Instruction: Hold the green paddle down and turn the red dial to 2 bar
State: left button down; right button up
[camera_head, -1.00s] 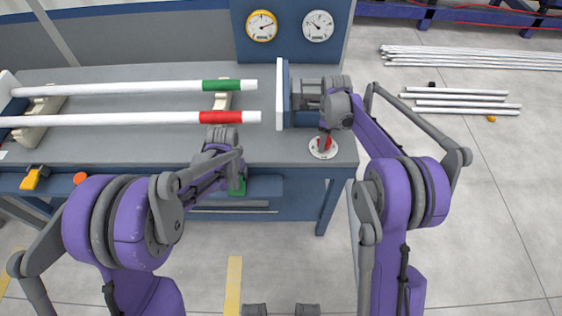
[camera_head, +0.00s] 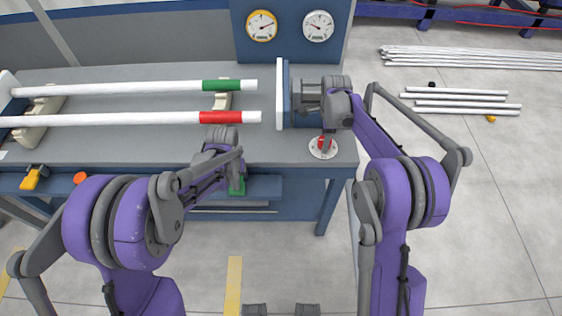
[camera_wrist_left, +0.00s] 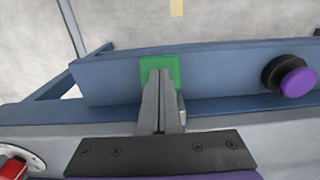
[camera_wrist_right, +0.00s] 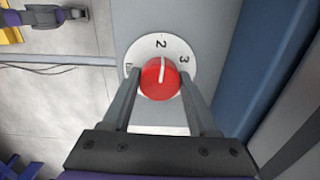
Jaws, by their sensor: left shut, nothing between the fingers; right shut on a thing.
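The red dial (camera_wrist_right: 158,80) sits on a round white scale plate marked 1, 2 and 3. Its white pointer line points at about the 2. My right gripper (camera_wrist_right: 160,88) is shut on the dial, one finger on each side. In the head view the dial (camera_head: 323,145) is at the bench's front right corner, below my right gripper. The green paddle (camera_wrist_left: 174,65) is on the blue bench front. My left gripper (camera_wrist_left: 160,73) is shut and empty, its fingertips over the paddle; contact is hard to judge. In the head view the paddle (camera_head: 237,190) is partly hidden by my left gripper.
A yellow-rimmed gauge (camera_head: 262,26) and a white gauge (camera_head: 318,26) hang on the back panel. Two white pipes, one with a green band (camera_head: 221,85) and one with a red band (camera_head: 221,117), lie on the bench. A purple button (camera_wrist_left: 296,80) is beside the paddle.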

pick_arm(q)
jog(key=shift+r, duration=2)
pick_arm(e)
jog(key=shift+w, duration=0.1)
jog(key=o, duration=0.9)
pick_arm(q)
jog(key=shift+w+f, duration=0.1)
jog(key=shift+w, duration=0.05)
pick_arm(e)
jog(key=o, duration=0.3)
jog(key=shift+w+f, duration=0.1)
jog(key=shift+r, duration=3.55)
